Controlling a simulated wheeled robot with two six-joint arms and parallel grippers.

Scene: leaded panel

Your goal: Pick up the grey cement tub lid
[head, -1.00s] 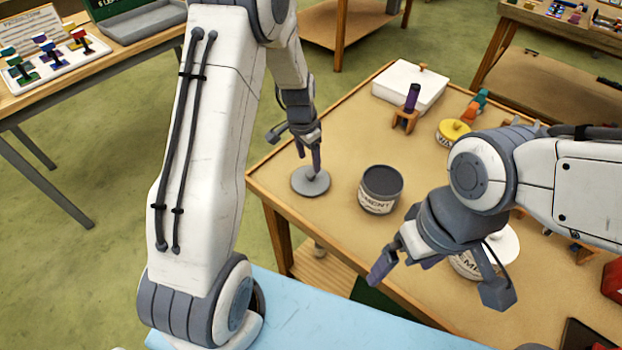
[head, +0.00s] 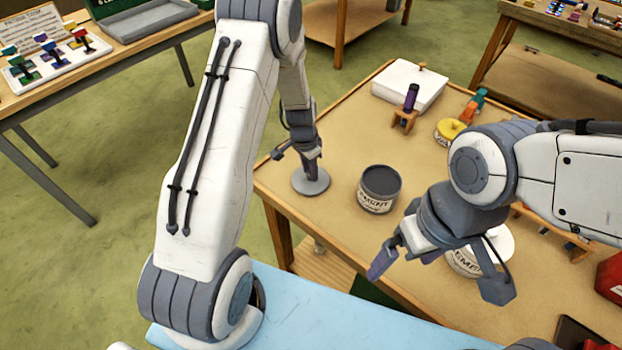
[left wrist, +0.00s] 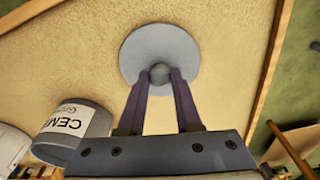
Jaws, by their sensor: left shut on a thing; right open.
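The grey cement tub lid (head: 311,182) is a flat round disc with a small knob, near the left corner of the wooden table. My left gripper (head: 309,170) reaches down over it. In the left wrist view my left gripper's fingers (left wrist: 160,82) are shut on the knob of the lid (left wrist: 160,50). I cannot tell whether the lid touches the table. The open grey cement tub (head: 380,188) stands to the right of the lid; it also shows in the left wrist view (left wrist: 75,130). My right gripper (head: 440,275) is open and empty above the table's near edge.
A white-lidded tub (head: 465,262) stands partly behind my right gripper. A white box (head: 408,84), a purple-handled tool in a wooden stand (head: 405,118) and a yellow-lidded tub (head: 452,130) are farther back. Bare table lies around the lid.

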